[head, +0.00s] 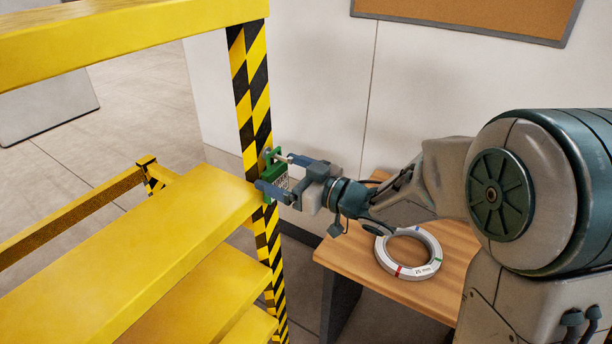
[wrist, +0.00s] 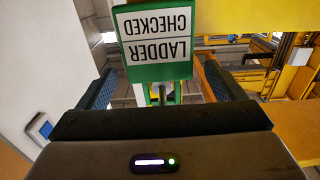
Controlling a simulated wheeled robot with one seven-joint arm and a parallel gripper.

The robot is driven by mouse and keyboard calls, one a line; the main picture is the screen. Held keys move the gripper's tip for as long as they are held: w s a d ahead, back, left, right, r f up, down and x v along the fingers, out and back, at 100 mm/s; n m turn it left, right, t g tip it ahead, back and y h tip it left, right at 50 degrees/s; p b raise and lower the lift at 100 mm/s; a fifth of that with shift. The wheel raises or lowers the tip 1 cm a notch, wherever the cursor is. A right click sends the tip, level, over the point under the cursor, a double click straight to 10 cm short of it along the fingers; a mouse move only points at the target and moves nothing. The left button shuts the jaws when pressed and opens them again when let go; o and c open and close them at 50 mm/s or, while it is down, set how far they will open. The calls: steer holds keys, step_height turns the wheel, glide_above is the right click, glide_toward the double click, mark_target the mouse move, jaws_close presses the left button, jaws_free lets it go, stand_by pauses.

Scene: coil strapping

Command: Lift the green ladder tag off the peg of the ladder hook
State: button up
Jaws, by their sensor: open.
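The green ladder tag (head: 281,180) hangs at the black-and-yellow striped ladder post in the head view. In the wrist view the tag (wrist: 157,70) shows its white "LADDER CHECKED" label upside down. A small peg (wrist: 161,93) shows at the tag's edge, in front of a green part that looks like the ladder hook (wrist: 143,95). My gripper (head: 272,172) is open, its fingers on either side of the tag in the head view. In the wrist view the fingers stand apart left and right, with a gap to the tag. Contact is not visible.
The yellow ladder (head: 150,240) with its steps fills the left. A wooden table (head: 345,254) at lower right bears a white ring-shaped coil (head: 385,258). A pale wall with a cork board (head: 470,14) stands behind.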

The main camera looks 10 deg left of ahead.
steer(key=shift+x, duration=1.25)
steer(key=c, duration=1.4)
steer(key=shift+r+p, duration=0.15)
steer(key=shift+p, duration=0.15)
steer(key=shift+r, duration=0.45)
steer(key=shift+d, duration=0.1)
